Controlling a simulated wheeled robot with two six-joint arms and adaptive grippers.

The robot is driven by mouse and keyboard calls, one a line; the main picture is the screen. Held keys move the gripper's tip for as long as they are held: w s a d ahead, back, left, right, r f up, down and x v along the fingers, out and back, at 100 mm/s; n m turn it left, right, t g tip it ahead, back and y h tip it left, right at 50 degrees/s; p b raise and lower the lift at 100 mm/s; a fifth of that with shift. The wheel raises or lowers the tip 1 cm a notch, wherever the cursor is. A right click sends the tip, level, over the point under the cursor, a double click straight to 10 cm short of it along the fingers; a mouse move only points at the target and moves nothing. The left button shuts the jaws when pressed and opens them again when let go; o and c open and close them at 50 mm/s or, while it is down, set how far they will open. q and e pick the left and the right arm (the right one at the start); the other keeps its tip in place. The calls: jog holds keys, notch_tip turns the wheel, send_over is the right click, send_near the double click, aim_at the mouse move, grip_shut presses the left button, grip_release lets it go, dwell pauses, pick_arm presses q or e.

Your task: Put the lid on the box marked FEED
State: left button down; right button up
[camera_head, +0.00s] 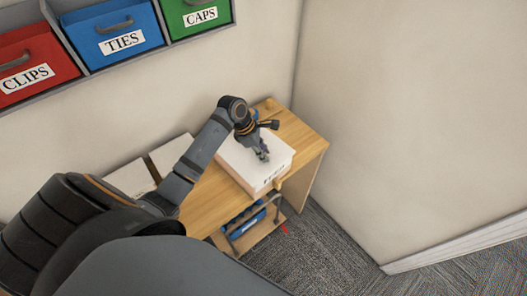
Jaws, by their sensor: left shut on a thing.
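A white box (268,185) with a dark label on its front stands on the wooden table. The lettering is too small to read surely. A flat white lid (236,158) covers its top; I cannot tell whether it rests fully on the rim or is a little above it. My left gripper (263,156) reaches down over the lid and is shut on it, its fingers near the lid's middle. The hold itself is small and partly hidden by the hand. My right gripper is not in view.
Two more white boxes (130,178) (172,153) stand to the left, partly behind my arm. A blue item (244,222) sits on the shelf under the wooden table (312,146). Red, blue and green labelled bins hang on the wall. A wall rises close on the right.

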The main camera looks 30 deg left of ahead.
pick_arm(q)
jog(key=shift+f, duration=0.25)
dwell(0.3)
jog(key=c, duration=1.1)
grip_release()
jog(key=v, duration=1.2)
